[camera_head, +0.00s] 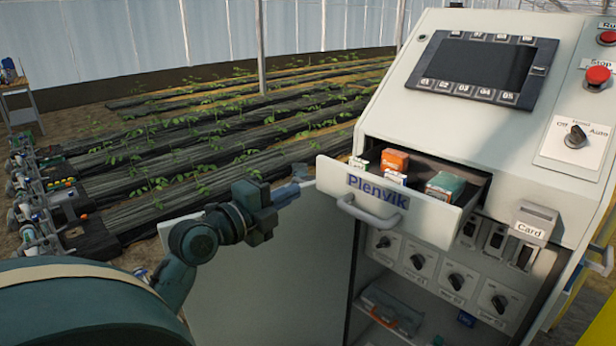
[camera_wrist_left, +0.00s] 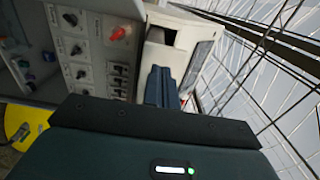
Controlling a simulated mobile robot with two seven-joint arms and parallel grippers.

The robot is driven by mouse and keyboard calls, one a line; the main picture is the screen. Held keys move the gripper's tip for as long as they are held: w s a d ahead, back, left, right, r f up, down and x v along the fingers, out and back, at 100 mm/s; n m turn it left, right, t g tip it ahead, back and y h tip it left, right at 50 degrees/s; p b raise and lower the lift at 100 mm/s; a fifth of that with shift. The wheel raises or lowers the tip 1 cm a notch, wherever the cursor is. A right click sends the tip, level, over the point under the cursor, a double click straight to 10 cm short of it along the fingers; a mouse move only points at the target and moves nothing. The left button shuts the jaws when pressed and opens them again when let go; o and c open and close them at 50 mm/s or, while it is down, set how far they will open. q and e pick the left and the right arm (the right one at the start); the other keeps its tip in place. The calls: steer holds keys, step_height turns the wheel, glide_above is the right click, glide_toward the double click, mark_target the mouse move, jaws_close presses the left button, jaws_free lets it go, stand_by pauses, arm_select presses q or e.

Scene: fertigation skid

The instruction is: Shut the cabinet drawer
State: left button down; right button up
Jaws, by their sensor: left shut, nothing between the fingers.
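The cabinet drawer (camera_head: 390,208), with a pale front lettered "Plenvik" and a bar handle (camera_head: 368,211), stands pulled out of the sloped grey cabinet (camera_head: 480,122). An orange box (camera_head: 394,160) and a green-grey box (camera_head: 444,186) lie in it. My left gripper (camera_head: 303,184) is shut and empty, just left of the drawer front's left end; whether it touches is unclear. The left wrist view shows its closed fingers (camera_wrist_left: 160,88) in front of pale cabinet parts. My right gripper is not in view.
An open cabinet door (camera_head: 270,270) hangs below my left gripper. A screen (camera_head: 486,66) and red stop button (camera_head: 597,76) are above. Plant beds lie behind, left.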

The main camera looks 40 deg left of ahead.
mark_target(319, 180)
arm_select(q)
steer(key=w+p, duration=0.1)
steer(key=w, duration=0.3)
steer(key=shift+w+d+r, duration=0.15)
steer(key=shift+w+p, duration=0.35)
steer(key=shift+w, duration=0.35)
steer(key=shift+d, duration=0.1)
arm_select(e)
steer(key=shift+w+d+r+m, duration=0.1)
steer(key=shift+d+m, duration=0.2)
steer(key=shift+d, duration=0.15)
arm_select(q)
steer(key=shift+w+f, duration=0.1)
steer(key=shift+f, duration=0.1)
